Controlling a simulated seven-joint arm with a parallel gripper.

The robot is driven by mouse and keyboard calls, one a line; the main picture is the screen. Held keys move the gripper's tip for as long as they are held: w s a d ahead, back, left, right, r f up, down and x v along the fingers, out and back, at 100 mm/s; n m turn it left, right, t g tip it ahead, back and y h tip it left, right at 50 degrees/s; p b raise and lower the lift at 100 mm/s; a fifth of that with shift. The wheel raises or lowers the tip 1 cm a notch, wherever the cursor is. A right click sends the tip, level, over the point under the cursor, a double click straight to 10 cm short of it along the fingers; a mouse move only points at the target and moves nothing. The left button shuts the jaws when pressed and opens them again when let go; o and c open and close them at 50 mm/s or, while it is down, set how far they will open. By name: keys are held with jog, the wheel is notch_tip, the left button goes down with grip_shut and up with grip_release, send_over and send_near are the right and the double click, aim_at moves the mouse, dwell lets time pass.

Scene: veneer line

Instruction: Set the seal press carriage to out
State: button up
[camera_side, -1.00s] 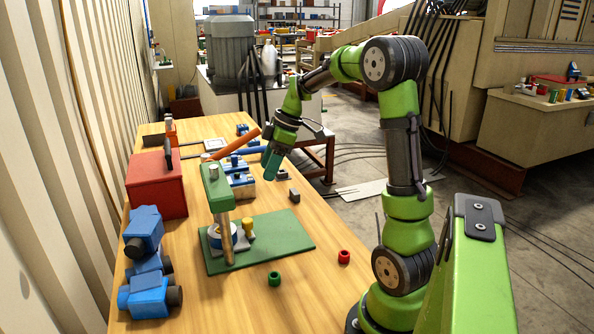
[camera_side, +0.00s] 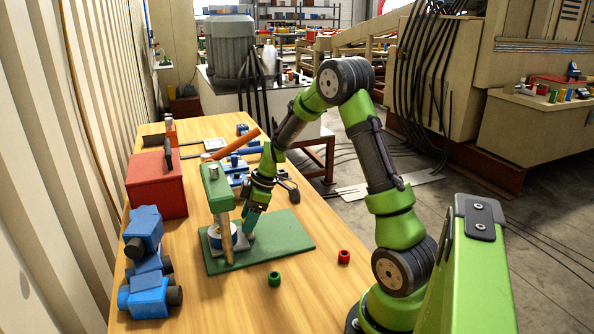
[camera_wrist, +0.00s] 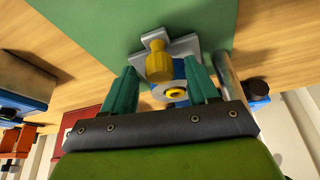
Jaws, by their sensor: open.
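The seal press has a green head (camera_side: 216,187) on a metal column above a green base plate (camera_side: 285,236). Its grey carriage (camera_wrist: 187,45) carries a yellow knob (camera_wrist: 158,66), which stands between my teal fingers in the wrist view. A pale disc with a yellow centre (camera_wrist: 176,94) shows beyond the knob, beside blue parts. My gripper (camera_side: 250,221) is open, low over the base plate, and hides the knob there. Whether a finger touches the knob I cannot tell.
A red box (camera_side: 156,184) and blue motor-like units (camera_side: 149,297) stand along the left side. An orange bar (camera_side: 234,144) and blue fixtures lie behind. The right part of the plate is clear.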

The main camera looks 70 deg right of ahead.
jog(key=shift+f, duration=0.2)
grip_shut()
jog(key=s+d, duration=1.1)
dwell(0.5)
jog(key=shift+c, duration=1.1)
grip_release()
jog(key=shift+o, duration=1.1)
